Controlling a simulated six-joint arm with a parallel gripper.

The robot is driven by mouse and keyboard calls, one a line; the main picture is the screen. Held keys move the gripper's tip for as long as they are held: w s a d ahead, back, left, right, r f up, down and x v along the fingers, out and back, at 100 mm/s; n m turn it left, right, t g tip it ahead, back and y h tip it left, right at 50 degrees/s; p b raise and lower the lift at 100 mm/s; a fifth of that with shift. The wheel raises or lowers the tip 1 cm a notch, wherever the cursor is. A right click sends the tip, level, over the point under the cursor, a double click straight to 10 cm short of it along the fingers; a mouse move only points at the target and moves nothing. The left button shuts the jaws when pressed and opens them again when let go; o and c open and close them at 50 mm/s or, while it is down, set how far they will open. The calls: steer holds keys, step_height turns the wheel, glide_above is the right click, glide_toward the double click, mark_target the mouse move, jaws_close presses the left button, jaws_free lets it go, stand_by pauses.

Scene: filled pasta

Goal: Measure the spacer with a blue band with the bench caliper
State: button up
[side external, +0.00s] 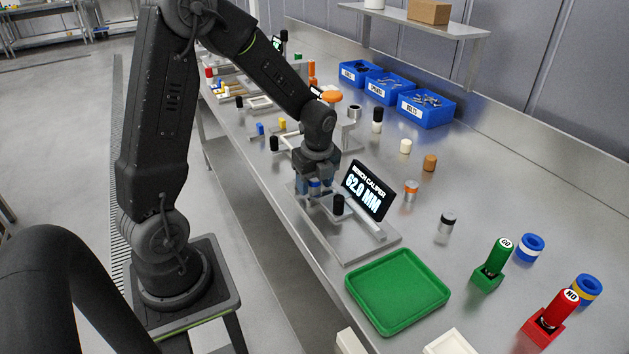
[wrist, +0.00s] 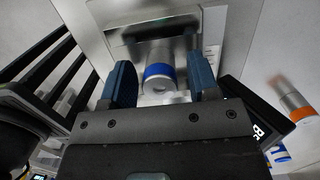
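The spacer with a blue band (wrist: 158,72) is a silver cylinder between my gripper's fingers in the wrist view. In the side view its blue band (side external: 315,184) shows under my gripper (side external: 313,188). In the wrist view my gripper (wrist: 162,84) has one blue-padded finger on each side of the spacer, with narrow gaps visible, so it looks open around it. The bench caliper (side external: 372,246) is a grey plate with a rail, a black knob (side external: 338,204) and a black display (side external: 368,190) reading 62.0 MM. My gripper partly hides its jaws; contact with the spacer cannot be told.
A green tray (side external: 398,325) lies right of the caliper. A green GO gauge (side external: 497,258) and red gauge (side external: 556,312) stand beyond it. An orange-banded spacer (side external: 410,191) and black-topped spacer (side external: 447,222) stand behind the caliper. Blue bins (side external: 426,113) line the back.

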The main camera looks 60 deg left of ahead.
steer(key=shift+o, duration=0.3)
steer(key=shift+r, duration=0.5)
step_height(320, 180, up, 13)
steer(key=d, duration=0.2)
steer(key=s+d+r+n+t, duration=0.1)
steer(key=s+d+n+t, duration=0.1)
steer(key=s+d+n, duration=0.4)
steer(key=s+d+r+n+t+h, duration=0.1)
steer(key=s+d+r+n+t, duration=0.1)
steer(key=s+d+n, duration=0.5)
steer(key=s+n+t, duration=0.1)
steer(key=n, duration=0.4)
steer(key=shift+d+r+t, duration=0.15)
steer(key=shift+r+t, duration=0.15)
